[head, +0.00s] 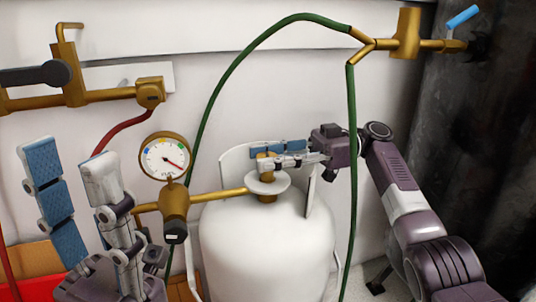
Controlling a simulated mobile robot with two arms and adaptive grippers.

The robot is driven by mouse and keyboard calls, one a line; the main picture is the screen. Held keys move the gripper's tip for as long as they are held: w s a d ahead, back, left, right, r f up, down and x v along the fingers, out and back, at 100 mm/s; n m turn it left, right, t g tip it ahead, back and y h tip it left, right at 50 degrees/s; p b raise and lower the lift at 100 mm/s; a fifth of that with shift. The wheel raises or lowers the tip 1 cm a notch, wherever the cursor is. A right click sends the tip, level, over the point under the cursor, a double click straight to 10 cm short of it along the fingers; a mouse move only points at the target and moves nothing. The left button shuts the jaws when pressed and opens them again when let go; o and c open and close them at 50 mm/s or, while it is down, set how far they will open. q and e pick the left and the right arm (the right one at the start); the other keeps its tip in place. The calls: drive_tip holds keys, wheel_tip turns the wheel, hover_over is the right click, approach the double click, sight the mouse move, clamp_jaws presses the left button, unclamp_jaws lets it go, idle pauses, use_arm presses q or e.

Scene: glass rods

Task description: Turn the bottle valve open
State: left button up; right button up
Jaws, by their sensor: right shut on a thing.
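The white gas bottle (265,255) stands upright in the middle of the head view. Its brass valve (264,165) sits on top, above a pale round disc (268,183). My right gripper (272,156) reaches in from the right and is shut on the valve, its fingers hiding part of it. A brass regulator (174,205) with a round gauge (165,157) joins the bottle top by a brass pipe. My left gripper (72,190) is at the lower left, fingers pointing up and wide apart, with nothing between them, apart from the bottle.
A green hose (352,190) arches over the bottle and hangs down in front of my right arm. Brass pipes (75,95) with a red hose are on the left wall. A brass fitting with a blue lever (463,17) is at top right, beside a dark column (490,120).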

drive_tip(key=shift+w+r, duration=0.1)
drive_tip(key=shift+r, duration=0.35)
drive_tip(key=shift+a+n+g, duration=0.1)
drive_tip(key=shift+n+g, duration=0.3)
drive_tip(key=shift+g, duration=0.1)
drive_tip(key=shift+f+h, duration=0.1)
drive_tip(key=shift+h, duration=0.2)
drive_tip(key=o, duration=1)
drive_tip(key=shift+o, duration=0.8)
drive_tip(key=shift+f, duration=0.2)
